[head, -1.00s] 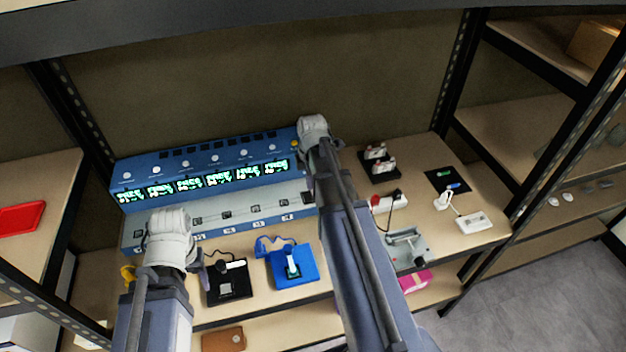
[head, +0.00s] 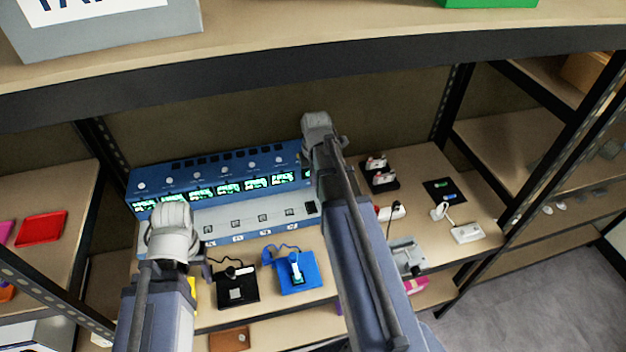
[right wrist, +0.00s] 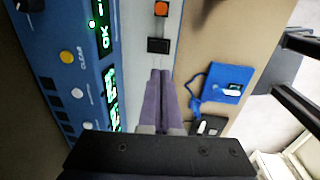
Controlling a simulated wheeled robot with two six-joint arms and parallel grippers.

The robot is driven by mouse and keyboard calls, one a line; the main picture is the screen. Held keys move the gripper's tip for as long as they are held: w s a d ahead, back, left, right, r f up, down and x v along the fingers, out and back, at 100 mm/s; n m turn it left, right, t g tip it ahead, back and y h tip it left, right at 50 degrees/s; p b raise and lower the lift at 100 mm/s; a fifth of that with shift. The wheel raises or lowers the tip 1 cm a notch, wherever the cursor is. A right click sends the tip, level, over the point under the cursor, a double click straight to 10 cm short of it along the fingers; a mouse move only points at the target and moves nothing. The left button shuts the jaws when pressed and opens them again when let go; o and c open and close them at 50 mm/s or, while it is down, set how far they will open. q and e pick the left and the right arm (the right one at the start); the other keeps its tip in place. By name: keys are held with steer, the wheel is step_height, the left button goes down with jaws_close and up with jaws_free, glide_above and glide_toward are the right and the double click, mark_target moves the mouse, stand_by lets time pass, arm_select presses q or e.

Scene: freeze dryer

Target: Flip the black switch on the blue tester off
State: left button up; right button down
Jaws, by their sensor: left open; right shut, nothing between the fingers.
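The blue tester (head: 222,172) stands along the back of the shelf, with a row of lit green displays and a pale lower panel. Its black switch (head: 311,207) is near the right end of that panel, close beside my right arm. In the right wrist view the black switch (right wrist: 158,45) sits on the pale panel. My right gripper (right wrist: 159,73) is shut and empty, its tips just below the switch in that picture; contact cannot be told. In the head view its fingers are hidden. My left gripper (head: 206,267) is mostly hidden behind its wrist, by the tester's left front.
An orange button (right wrist: 161,8) is beside the switch. A black device (head: 237,287) and a blue device (head: 297,274) with a cable lie in front of the tester. A black holder (head: 380,176) and a grey fixture (head: 407,256) are to the right.

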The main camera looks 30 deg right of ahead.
mark_target(310, 204)
arm_select(q)
steer(key=shift+r, duration=0.15)
arm_select(e)
steer(key=shift+w+r, duration=0.15)
steer(key=shift+w, duration=0.6)
arm_select(q)
step_height(310, 204, down, 14)
steer(key=b, duration=1.3)
steer(key=shift+b, duration=0.4)
arm_select(e)
steer(key=f, duration=0.4)
steer(key=w+f, duration=0.1)
steer(key=f, duration=0.9)
steer(key=shift+w+d, duration=0.25)
steer(key=shift+w, duration=0.1)
